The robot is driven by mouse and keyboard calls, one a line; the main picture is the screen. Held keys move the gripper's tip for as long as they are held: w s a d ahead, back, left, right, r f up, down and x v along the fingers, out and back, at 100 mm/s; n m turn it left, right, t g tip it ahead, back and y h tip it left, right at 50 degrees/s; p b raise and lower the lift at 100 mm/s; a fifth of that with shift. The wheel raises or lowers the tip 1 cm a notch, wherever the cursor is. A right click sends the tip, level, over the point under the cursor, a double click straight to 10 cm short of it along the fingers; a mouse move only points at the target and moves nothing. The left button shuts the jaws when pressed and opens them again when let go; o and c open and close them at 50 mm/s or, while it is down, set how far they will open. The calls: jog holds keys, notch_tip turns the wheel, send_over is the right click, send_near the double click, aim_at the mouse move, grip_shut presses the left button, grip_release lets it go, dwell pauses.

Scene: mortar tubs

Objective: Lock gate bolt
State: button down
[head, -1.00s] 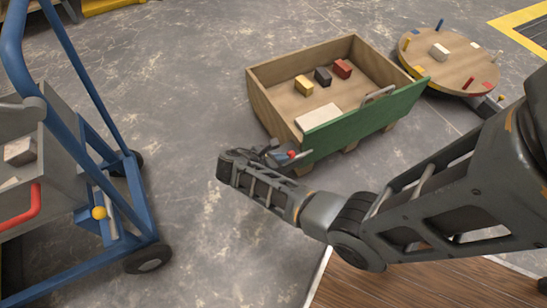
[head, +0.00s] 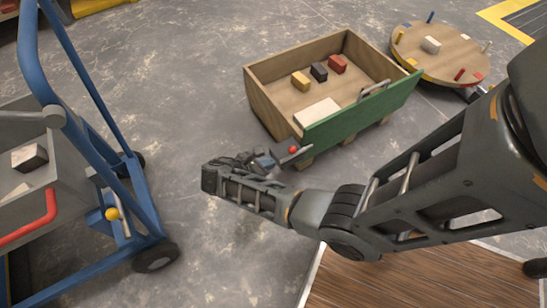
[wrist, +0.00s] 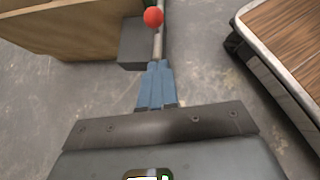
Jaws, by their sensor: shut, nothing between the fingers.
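A wooden crate (head: 268,105) has a green gate (head: 360,113) on its front right side, standing upright. At the gate's near left end sits a bolt with a red ball knob (head: 292,150). In the wrist view the red knob (wrist: 153,16) is on a metal rod (wrist: 158,44) beside a grey block (wrist: 134,45). My gripper (wrist: 156,68) has its blue fingers together and empty. In that view the fingertips appear just below the rod's near end; whether they touch it I cannot tell. In the head view my wrist partly hides the gripper (head: 266,160).
The crate holds several small blocks and a pale slab (head: 316,112). A round wooden turntable (head: 455,62) stands at the back right. A blue cart (head: 142,205) with a grey tub (head: 70,180) is at the left. A wooden platform (head: 400,280) lies at the front. Grey floor is clear between cart and crate.

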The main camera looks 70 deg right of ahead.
jog(key=p+v, duration=0.1)
jog(key=v, duration=0.5)
jog(key=shift+w+a+r+p, duration=0.15)
jog(key=shift+a+r+p, duration=0.15)
jog(key=shift+p, duration=0.1)
jog(key=shift+f, duration=0.1)
jog(key=s+f+m+t+y, duration=0.1)
jog(key=s+f+t+y, duration=0.15)
jog(key=s, duration=0.25)
jog(key=s+f+m+t+y, duration=0.1)
jog(key=s+f+t, duration=0.1)
jog(key=s+t, duration=0.3)
jog(key=s+a+r+m+t+y, duration=0.45)
jog(key=s+a+r, duration=0.3)
jog(key=r, duration=0.35)
jog(key=s+a+r+m+t+p, duration=0.1)
jog(key=r+p, duration=0.6)
jog(key=r, duration=0.9)
jog(key=s+a+r+m+t+y+p, duration=0.1)
jog(key=r+p, duration=0.6)
jog(key=r, duration=0.9)
jog(key=s+a+r+m+t+p, duration=0.2)
jog(key=r+p, duration=0.5)
jog(key=r, duration=0.9)
jog(key=a+m+t, duration=0.1)
jog(key=m+t, duration=0.1)
jog(key=t, duration=0.1)
jog(key=shift+s+a+r+y+p, duration=0.25)
jog(key=shift+s+r+y+p, duration=0.05)
jog(key=shift+p, duration=0.1)
